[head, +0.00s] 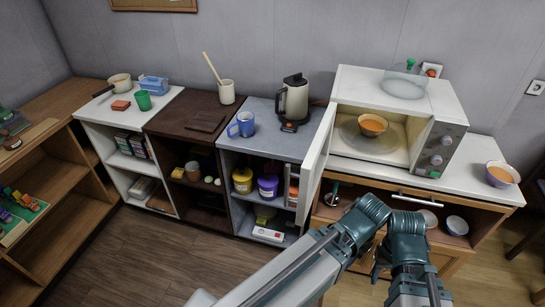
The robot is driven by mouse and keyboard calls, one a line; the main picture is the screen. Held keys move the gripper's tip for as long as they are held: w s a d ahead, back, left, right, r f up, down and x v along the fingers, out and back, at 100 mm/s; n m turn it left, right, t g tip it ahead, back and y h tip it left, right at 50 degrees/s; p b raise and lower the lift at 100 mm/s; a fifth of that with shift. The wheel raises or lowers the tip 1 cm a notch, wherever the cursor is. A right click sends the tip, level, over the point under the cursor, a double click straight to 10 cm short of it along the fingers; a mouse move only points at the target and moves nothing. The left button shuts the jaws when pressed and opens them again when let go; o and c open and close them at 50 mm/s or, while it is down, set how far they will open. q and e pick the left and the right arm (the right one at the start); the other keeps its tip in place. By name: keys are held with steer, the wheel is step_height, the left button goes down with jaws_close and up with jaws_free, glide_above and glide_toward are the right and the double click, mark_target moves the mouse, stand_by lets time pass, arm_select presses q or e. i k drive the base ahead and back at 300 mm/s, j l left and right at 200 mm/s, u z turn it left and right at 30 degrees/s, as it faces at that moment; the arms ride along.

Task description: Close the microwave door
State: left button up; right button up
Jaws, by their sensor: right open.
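The white microwave (445,105) stands on the counter at the right, its control knobs on the right of its front. Its door (316,160) is hinged at the left and stands wide open, swung out toward me. A bowl of orange food (373,125) sits inside on the round plate. My right arm reaches across in front of the lower cabinet. A dark part of the right gripper (378,266) shows partly behind the arm, open, below and to the right of the door and apart from it. My left gripper is not in view.
A clear lid with a green knob (406,80) lies on the microwave. A kettle (293,101) and blue mug (242,124) stand left of the door. A purple-rimmed bowl (501,174) stands on the right counter. A drawer handle (414,198) shows below the microwave.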

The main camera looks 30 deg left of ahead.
mark_target(309, 177)
steer(key=k+j, duration=0.15)
steer(key=j, duration=0.2)
steer(key=k+j, duration=0.1)
steer(key=j, duration=0.2)
steer(key=k+j, duration=0.15)
steer(key=j, duration=0.2)
steer(key=k+j, duration=0.15)
steer(key=j, duration=0.15)
